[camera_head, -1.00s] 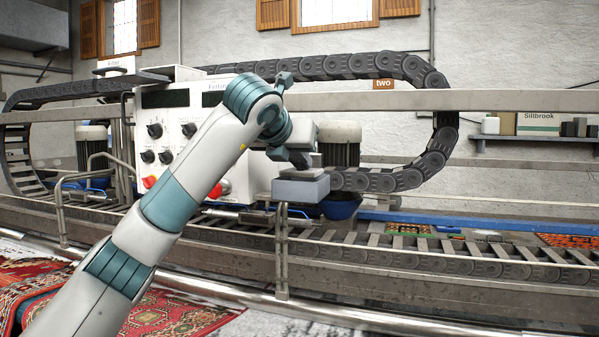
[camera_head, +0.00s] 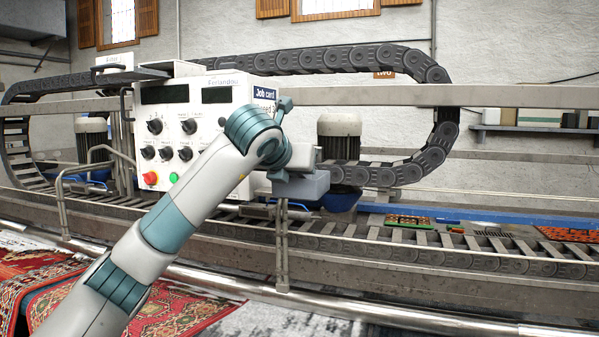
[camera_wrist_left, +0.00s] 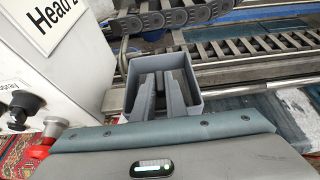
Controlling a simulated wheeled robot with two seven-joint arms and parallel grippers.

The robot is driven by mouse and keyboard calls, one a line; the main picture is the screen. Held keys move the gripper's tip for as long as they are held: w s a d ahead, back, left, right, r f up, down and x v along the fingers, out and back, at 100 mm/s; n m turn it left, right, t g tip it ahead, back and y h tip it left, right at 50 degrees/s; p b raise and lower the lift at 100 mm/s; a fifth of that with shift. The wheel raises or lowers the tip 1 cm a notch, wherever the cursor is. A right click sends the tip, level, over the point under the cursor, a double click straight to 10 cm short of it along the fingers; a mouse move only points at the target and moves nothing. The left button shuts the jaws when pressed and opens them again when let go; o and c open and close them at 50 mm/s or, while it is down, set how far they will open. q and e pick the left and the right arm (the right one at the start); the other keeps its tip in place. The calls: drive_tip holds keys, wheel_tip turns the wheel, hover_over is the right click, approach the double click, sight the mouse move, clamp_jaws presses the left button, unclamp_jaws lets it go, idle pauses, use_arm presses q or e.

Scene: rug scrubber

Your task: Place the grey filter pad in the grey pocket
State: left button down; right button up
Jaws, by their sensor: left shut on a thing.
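The grey pocket (camera_head: 311,187) is an open-topped box beside the white control cabinet in the head view. In the left wrist view the pocket (camera_wrist_left: 194,102) is seen from above, its walls around my fingers. My left gripper (camera_head: 290,176) is at the pocket's opening in the head view. In the left wrist view the left gripper (camera_wrist_left: 166,90) reaches down inside the walls, shut on the grey filter pad. The pad is mostly hidden between the fingers and walls, grey on grey, so its depth and any contact with the floor cannot be told. My right gripper is not in view.
The white control cabinet (camera_head: 208,115) with knobs and buttons stands left of the pocket. A metal rail and conveyor (camera_head: 400,250) run along the front. A cable chain (camera_head: 400,178) passes behind on the right. Patterned rugs (camera_head: 180,318) lie at lower left.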

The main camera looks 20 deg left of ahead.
use_arm(q)
drive_tip(key=shift+f, duration=0.15)
drive_tip(key=c, duration=1.8)
unclamp_jaws()
